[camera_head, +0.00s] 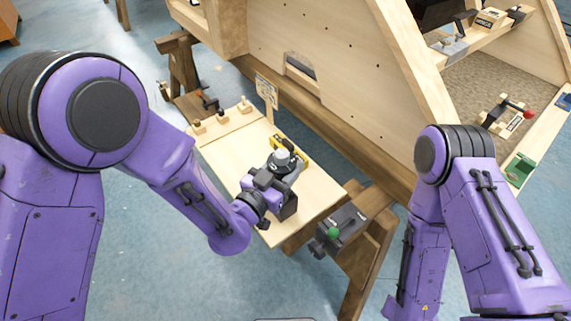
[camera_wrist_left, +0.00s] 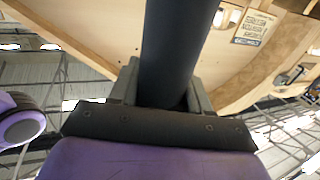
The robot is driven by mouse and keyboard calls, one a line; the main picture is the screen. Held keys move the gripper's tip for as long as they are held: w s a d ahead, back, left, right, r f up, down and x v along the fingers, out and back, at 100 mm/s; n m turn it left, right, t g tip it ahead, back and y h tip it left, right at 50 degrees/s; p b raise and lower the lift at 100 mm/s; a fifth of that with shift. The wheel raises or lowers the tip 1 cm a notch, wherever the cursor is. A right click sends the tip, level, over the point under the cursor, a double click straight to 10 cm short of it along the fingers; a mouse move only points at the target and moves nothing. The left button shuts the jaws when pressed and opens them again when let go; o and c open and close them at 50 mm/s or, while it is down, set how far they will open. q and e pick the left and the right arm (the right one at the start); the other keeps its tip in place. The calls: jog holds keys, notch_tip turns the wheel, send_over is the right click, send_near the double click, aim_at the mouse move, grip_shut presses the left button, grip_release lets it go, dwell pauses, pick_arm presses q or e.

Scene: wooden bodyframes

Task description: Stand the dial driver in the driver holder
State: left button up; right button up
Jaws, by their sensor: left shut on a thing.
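My left gripper (camera_head: 284,172) is over the pale work board and is shut on a dark round shaft or handle. In the left wrist view this dark cylinder (camera_wrist_left: 178,50), seemingly the dial driver, stands between the two fingers (camera_wrist_left: 163,95) and runs out of the top of the picture. In the head view a grey-white round part (camera_head: 283,157) shows at the fingertips; I cannot tell if it belongs to the driver. The driver holder cannot be made out for sure. My right gripper is out of view.
The pale board (camera_head: 227,153) lies on wooden trestles, with several small pegs at its far left. A yellow-and-black object (camera_head: 297,153) lies just beyond my left gripper. A dark device with a green knob (camera_head: 334,232) sits at the board's right corner. A large wooden frame (camera_head: 330,70) rises behind.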

pick_arm(q)
jog(key=shift+f+b, duration=0.6)
jog(key=shift+f, duration=0.15)
dwell(0.4)
jog(key=o, duration=1.3)
jog(key=shift+c, duration=0.2)
jog(key=shift+s+a+f, duration=0.1)
